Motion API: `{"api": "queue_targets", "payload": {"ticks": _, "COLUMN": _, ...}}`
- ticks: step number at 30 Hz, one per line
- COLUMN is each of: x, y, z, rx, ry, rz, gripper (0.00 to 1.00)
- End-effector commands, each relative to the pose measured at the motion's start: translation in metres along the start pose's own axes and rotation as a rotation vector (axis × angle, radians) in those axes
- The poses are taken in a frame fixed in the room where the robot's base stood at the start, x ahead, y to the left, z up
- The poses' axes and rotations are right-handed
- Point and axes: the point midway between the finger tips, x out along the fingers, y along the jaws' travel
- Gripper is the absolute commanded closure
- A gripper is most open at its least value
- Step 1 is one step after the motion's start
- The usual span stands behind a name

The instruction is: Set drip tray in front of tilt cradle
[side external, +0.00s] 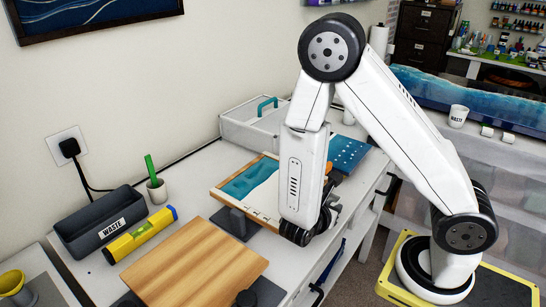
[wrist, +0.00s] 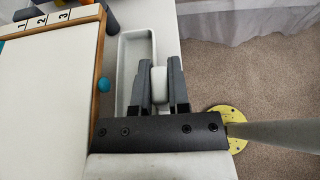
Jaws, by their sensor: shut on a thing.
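The drip tray (wrist: 124,75) is a long, shallow, light grey tray in the wrist view, beside the wood-framed panel. My gripper (wrist: 159,88) is shut on a pale grey block at the tray's right side, which looks like its grip tab. The tilt cradle carries the wood-framed panel (side external: 252,180), with teal and white on it in the side view. The panel's edge (wrist: 100,70) with labels 1, 2, 3 fills the left of the wrist view. In the side view, my arm hides the fingers and tray. Whether the tray touches the table cannot be told.
A wooden board (side external: 195,262), yellow level (side external: 140,235) and dark waste bin (side external: 100,222) lie left of the cradle. A blue perforated panel (side external: 347,153) and white box (side external: 250,125) are behind. The table's front edge drops to carpet (wrist: 250,75).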

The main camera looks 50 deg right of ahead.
Motion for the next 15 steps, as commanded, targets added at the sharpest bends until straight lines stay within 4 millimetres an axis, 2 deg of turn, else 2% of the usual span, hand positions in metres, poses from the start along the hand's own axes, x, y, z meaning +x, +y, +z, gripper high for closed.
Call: {"api": "queue_targets", "payload": {"ticks": 15, "x": 0.0037, "y": 0.0002, "z": -0.0092, "rx": 0.000, "ry": 0.000, "rz": 0.000, "gripper": 1.00}}
